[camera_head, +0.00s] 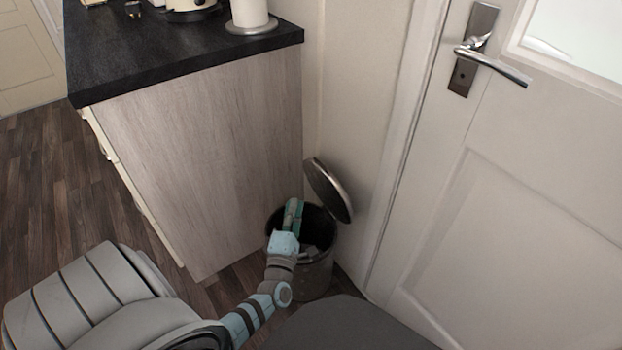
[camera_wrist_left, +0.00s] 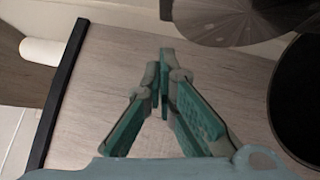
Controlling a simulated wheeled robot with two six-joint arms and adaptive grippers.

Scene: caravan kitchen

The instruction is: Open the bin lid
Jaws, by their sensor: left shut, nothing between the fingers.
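The bin (camera_head: 316,279) is a dark round pedal-type bin on the floor between the cabinet and the door. Its metallic lid (camera_head: 328,190) stands raised and tilted at the back right, leaving the dark opening exposed. My left gripper (camera_head: 293,211) is over the left part of the opening and hides some of it. In the left wrist view the gripper (camera_wrist_left: 163,65) is shut and empty, with its tips together. That view shows part of the lid (camera_wrist_left: 235,22) at the top and the bin's dark opening (camera_wrist_left: 302,100) at the right. My right gripper is out of view.
A wood-grain cabinet (camera_head: 205,160) with a black worktop (camera_head: 180,52) stands left of the bin. A white door (camera_head: 540,210) with a metal handle (camera_head: 490,62) is at the right. Wooden floor (camera_head: 45,180) is clear at the left.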

